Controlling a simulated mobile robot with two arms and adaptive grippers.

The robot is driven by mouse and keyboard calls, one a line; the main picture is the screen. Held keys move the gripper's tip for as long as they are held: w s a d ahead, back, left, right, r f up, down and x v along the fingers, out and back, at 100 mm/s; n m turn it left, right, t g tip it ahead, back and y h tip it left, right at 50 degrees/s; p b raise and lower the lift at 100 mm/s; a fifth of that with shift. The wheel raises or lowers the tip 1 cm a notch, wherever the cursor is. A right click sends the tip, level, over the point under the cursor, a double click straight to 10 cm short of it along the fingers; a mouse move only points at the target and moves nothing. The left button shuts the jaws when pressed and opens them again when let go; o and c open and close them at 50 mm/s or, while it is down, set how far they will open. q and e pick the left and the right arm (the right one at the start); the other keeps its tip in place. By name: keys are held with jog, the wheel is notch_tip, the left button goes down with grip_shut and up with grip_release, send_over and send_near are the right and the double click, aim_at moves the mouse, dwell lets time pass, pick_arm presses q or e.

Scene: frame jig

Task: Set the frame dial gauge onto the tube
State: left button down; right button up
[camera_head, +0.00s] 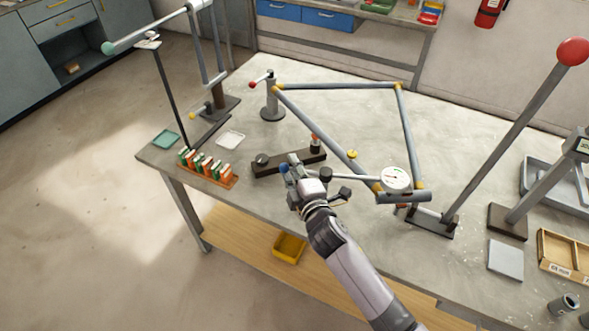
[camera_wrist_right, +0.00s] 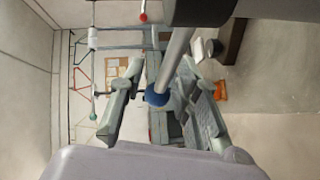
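The frame dial gauge (camera_head: 396,177) has a round white face and a pale rod reaching left to my right gripper. Its face is beside the short grey tube (camera_head: 405,197) at the near corner of the frame. I cannot tell whether gauge and tube touch. My right gripper (camera_head: 288,163) is around the rod's left end. In the right wrist view the rod (camera_wrist_right: 176,55) runs between the fingers to a blue tip (camera_wrist_right: 157,97). A gap shows between the rod and the left-hand finger, so the gripper (camera_wrist_right: 161,70) looks open. My left gripper is not in view.
The grey tube frame (camera_head: 326,127) stands on posts above the table. A dark block with posts (camera_head: 285,164) lies just beyond my right gripper. An orange rack (camera_head: 207,170) is at the left, a wooden tray (camera_head: 563,253) at the right. A tall red-topped lever (camera_head: 520,113) rises right.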

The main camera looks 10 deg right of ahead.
jog(key=v, duration=1.2)
